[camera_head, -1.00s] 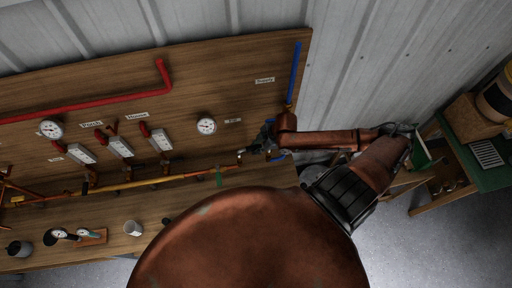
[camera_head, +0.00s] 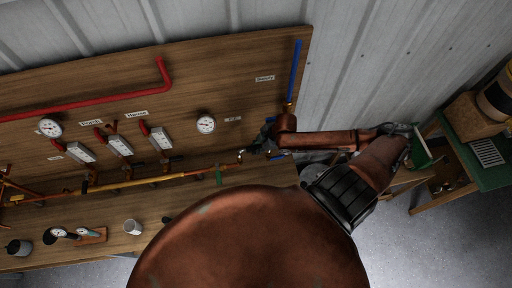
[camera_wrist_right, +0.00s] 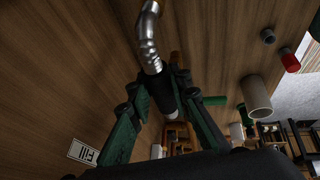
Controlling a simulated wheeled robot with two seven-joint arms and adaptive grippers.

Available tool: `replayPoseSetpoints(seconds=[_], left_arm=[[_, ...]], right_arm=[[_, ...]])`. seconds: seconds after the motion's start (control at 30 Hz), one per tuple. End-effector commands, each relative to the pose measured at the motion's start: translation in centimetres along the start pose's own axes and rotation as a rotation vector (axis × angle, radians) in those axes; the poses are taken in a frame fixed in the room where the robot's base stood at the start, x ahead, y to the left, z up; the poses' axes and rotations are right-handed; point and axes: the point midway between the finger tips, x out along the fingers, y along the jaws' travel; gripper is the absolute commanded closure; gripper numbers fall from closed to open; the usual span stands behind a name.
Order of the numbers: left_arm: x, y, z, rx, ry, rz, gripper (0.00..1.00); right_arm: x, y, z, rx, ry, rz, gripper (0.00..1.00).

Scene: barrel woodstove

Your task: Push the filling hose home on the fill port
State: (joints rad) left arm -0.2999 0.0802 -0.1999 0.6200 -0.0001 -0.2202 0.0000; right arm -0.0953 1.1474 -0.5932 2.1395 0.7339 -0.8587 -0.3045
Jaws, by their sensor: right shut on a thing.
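The filling hose (camera_wrist_right: 149,40) shows in the right wrist view as a shiny metal hose with a dark collar at its end. My right gripper (camera_wrist_right: 160,85) is shut on that end, a green-and-black finger on each side. In the head view, my right gripper (camera_head: 259,144) is in front of the board, and a small bright piece of hose (camera_head: 241,154) shows at its left. The Fill label (camera_wrist_right: 83,151) is upside down at lower left in the wrist view. I cannot make out the fill port's mouth or whether the hose touches it. My left gripper is not in view.
A wooden board (camera_head: 220,75) carries a red pipe (camera_head: 90,101), a yellow pipe (camera_head: 140,182), a blue pipe (camera_head: 295,72) and gauges (camera_head: 205,124). A cup (camera_head: 132,227) stands on the ledge below. A green-topped table (camera_head: 490,178) is at right.

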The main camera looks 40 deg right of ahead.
Motion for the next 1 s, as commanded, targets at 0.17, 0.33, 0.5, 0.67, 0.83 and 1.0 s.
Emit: replayPoseSetpoints(seconds=[0.17,0.33,0.5,0.67,0.83,1.0], left_arm=[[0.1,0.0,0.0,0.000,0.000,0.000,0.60],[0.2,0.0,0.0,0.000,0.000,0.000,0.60],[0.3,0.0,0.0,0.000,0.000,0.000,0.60],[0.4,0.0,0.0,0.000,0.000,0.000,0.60],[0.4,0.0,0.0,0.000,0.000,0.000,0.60],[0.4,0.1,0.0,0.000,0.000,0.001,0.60]], right_arm=[[0.3,0.0,0.1,-0.001,0.001,0.001,1.00],[0.6,-0.1,0.2,-0.001,0.001,0.002,1.00],[0.9,-0.1,0.3,-0.001,0.002,0.002,1.00],[1.2,-0.2,0.4,-0.001,0.001,0.001,1.00],[1.1,-0.2,0.4,-0.001,0.002,0.002,1.00],[1.1,-0.1,0.3,-0.002,0.003,0.003,0.73]])
